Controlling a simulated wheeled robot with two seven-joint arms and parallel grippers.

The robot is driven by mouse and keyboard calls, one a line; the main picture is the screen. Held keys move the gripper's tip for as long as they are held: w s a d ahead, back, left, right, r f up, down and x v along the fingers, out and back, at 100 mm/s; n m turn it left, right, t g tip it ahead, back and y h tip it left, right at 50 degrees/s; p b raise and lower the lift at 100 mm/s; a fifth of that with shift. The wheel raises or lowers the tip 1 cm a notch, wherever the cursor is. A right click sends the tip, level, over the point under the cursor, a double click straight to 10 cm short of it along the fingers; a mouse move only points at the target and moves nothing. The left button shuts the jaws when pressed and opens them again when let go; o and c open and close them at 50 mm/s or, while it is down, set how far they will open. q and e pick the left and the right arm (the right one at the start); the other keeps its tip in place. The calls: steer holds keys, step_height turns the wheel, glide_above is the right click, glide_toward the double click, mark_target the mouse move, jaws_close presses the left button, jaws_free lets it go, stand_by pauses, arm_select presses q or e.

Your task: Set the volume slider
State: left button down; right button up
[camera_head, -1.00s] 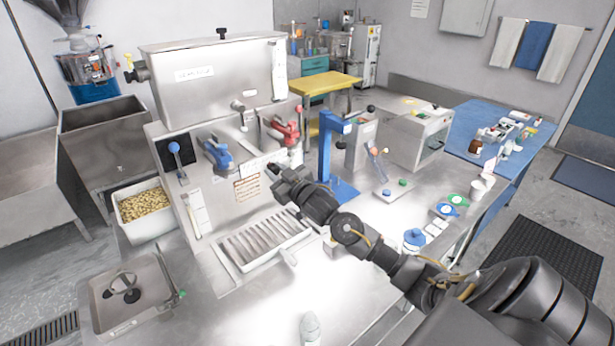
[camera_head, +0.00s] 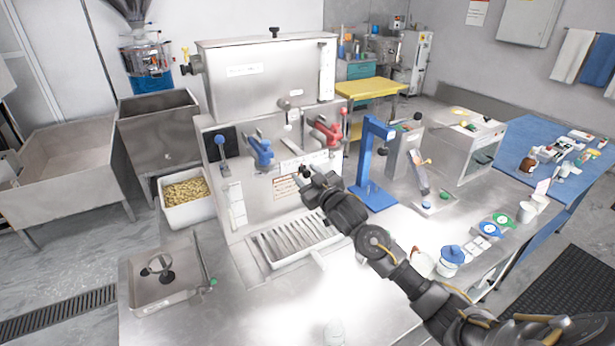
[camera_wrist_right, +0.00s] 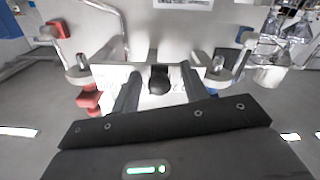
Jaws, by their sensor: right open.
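My right gripper (camera_head: 303,175) is at the front of the steel machine (camera_head: 268,85), just by a white label strip (camera_head: 300,162) below the blue and red levers. In the right wrist view its two fingers (camera_wrist_right: 160,84) are open, one on each side of a black knob (camera_wrist_right: 159,78). The knob stands out from a white strip with faint marks and looks like the slider's knob. I cannot tell whether the fingers touch it. In the head view the gripper hides the knob. My left gripper is not in view.
A blue lever (camera_head: 262,148) and a red lever (camera_head: 328,132) stick out above the gripper. A slotted drip tray (camera_head: 265,250) lies below. A blue stand (camera_head: 362,165) rises to the right. The front steel counter is mostly clear.

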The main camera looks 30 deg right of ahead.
steer(key=shift+s, duration=0.1)
steer(key=shift+s, duration=0.35)
steer(key=s+b, duration=0.3)
steer(key=s, duration=0.7)
steer(key=shift+d+b, duration=0.3)
steer(key=shift+d, duration=0.05)
